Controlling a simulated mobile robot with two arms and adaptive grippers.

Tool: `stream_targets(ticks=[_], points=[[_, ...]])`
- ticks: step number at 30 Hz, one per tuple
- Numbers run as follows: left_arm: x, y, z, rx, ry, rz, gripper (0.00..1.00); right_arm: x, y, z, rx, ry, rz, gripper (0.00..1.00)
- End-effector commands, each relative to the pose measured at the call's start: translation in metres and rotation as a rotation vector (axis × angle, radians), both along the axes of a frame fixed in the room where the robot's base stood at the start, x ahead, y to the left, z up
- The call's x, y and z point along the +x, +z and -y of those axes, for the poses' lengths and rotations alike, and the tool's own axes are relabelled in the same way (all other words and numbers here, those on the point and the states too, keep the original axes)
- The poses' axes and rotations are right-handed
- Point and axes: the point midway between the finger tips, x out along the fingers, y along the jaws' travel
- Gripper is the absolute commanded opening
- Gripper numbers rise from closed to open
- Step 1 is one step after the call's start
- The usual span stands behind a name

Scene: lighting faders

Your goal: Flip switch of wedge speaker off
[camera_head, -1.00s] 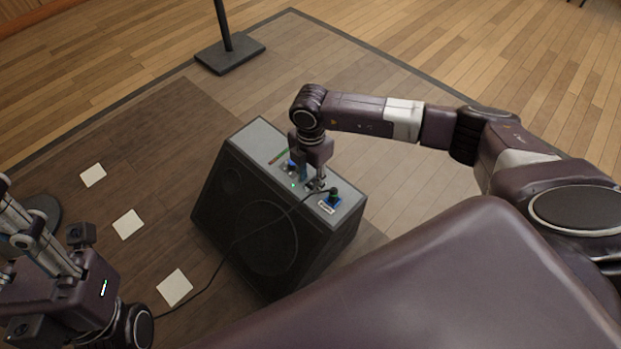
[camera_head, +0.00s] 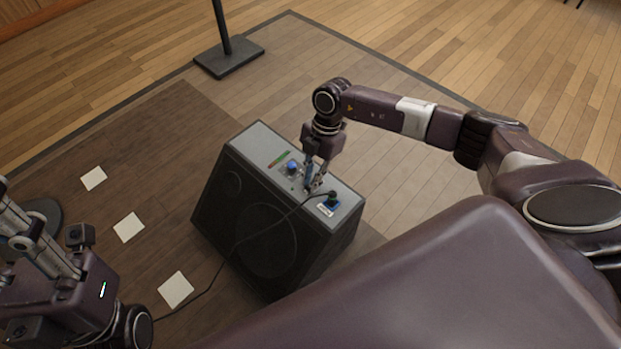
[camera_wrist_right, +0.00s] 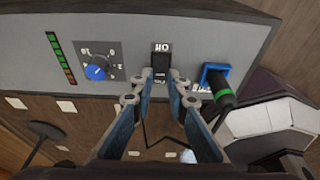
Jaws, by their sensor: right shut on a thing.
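The wedge speaker (camera_head: 265,225) is a dark box with a grey control panel on top. In the right wrist view the black rocker switch (camera_wrist_right: 160,62) sits on the panel (camera_wrist_right: 195,35), between a blue knob (camera_wrist_right: 97,70) and a blue socket with a plug (camera_wrist_right: 217,85). My right gripper (camera_wrist_right: 162,82) is shut on the switch, its fingertips at the switch's near end and sides. In the head view this gripper (camera_head: 312,190) points down at the panel and hides the switch. My left gripper (camera_head: 75,265) is at the lower left, away from the speaker; its jaws cannot be made out.
A black cable (camera_head: 245,240) runs from the plug across the speaker front to the floor. White squares (camera_head: 128,227) lie on the dark floor at left. A stand base (camera_head: 229,58) is behind the speaker. The floor right of the speaker is clear.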

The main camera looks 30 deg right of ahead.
Motion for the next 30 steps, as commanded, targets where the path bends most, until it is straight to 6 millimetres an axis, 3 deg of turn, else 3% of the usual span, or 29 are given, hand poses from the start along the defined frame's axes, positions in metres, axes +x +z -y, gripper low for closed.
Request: stream_targets(ticks=[7,8,13,23,30], points=[[0.0,0.0,0.0,0.0,0.0,0.0,0.4,0.0,0.0,0.0,0.003,0.0,-0.002,0.0],[0.0,0.0,0.0,0.0,0.0,0.0,0.4,0.0,0.0,0.0,0.003,0.0,-0.002,0.15],[0.0,0.0,0.0,0.0,0.001,0.0,0.4,0.0,0.0,0.0,0.002,0.0,-0.002,0.32],[-0.001,0.001,-0.001,-0.002,0.002,0.005,0.4,0.001,0.005,0.001,0.001,0.0,0.001,0.32],[0.0,0.001,0.0,-0.001,0.001,0.003,0.4,0.005,0.044,0.011,0.0,0.001,0.004,0.32]])
